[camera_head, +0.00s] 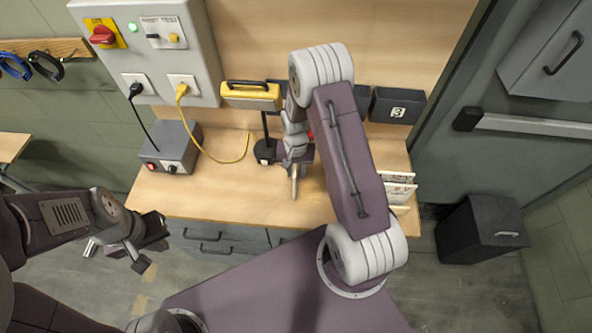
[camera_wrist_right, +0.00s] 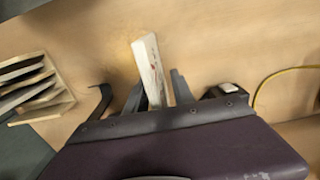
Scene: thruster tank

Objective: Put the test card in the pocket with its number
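The test card (camera_wrist_right: 148,65) is a thin white card with red marks. It stands nearly edge-on between the fingers of my right gripper (camera_wrist_right: 160,92) in the right wrist view. In the head view it is a thin pale strip (camera_head: 295,187) above the bench, below the right gripper (camera_head: 296,160). Its number cannot be read. A dark pocket (camera_head: 398,106) marked 3 is on the bench's back panel at the right. Another dark pocket (camera_head: 362,99) beside it is partly hidden by my right arm. My left gripper (camera_head: 146,242) is open and empty, off the bench's front left.
A rack (camera_head: 403,205) with several cards stands at the bench's right end. A yellow case (camera_head: 251,96), grey switch box (camera_head: 174,148), black stand base (camera_head: 266,151) and yellow cable (camera_head: 228,162) occupy the left and back. The front middle of the bench (camera_head: 240,196) is clear.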

